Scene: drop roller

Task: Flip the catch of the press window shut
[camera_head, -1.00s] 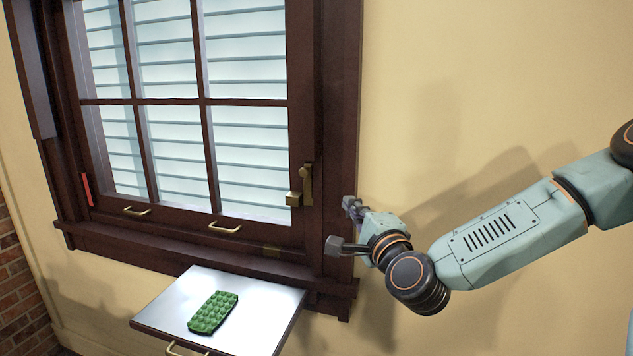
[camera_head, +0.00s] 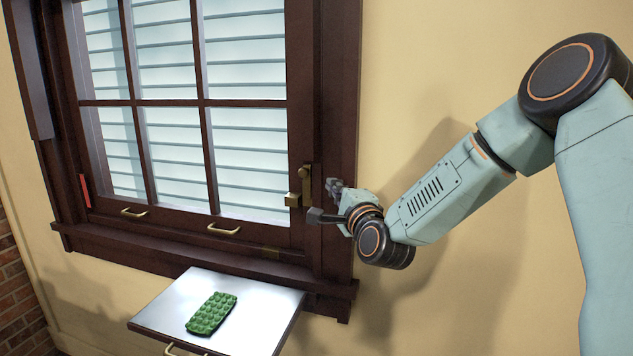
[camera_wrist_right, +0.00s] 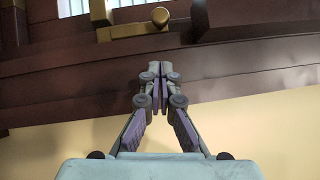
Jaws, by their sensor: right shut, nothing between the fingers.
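The press window (camera_head: 205,101) has a dark brown wooden frame and several panes; its sash looks closed. Its brass catch (camera_head: 306,187) sits on the right side of the frame, an upright lever beside a brass block (camera_head: 292,200). My right gripper (camera_head: 333,186) is just right of the catch, shut and empty, apart from it. In the right wrist view the shut fingertips (camera_wrist_right: 159,76) point up toward the brass catch parts (camera_wrist_right: 135,30) and a round brass knob (camera_wrist_right: 160,16), with a gap between. My left gripper is not in view.
A shelf (camera_head: 262,318) below the window holds a green bumpy tray (camera_head: 211,313). Two brass handles (camera_head: 224,230) sit on the lower sash rail. A red strip (camera_head: 85,190) is at the frame's left. The yellow wall (camera_head: 430,80) on the right is bare.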

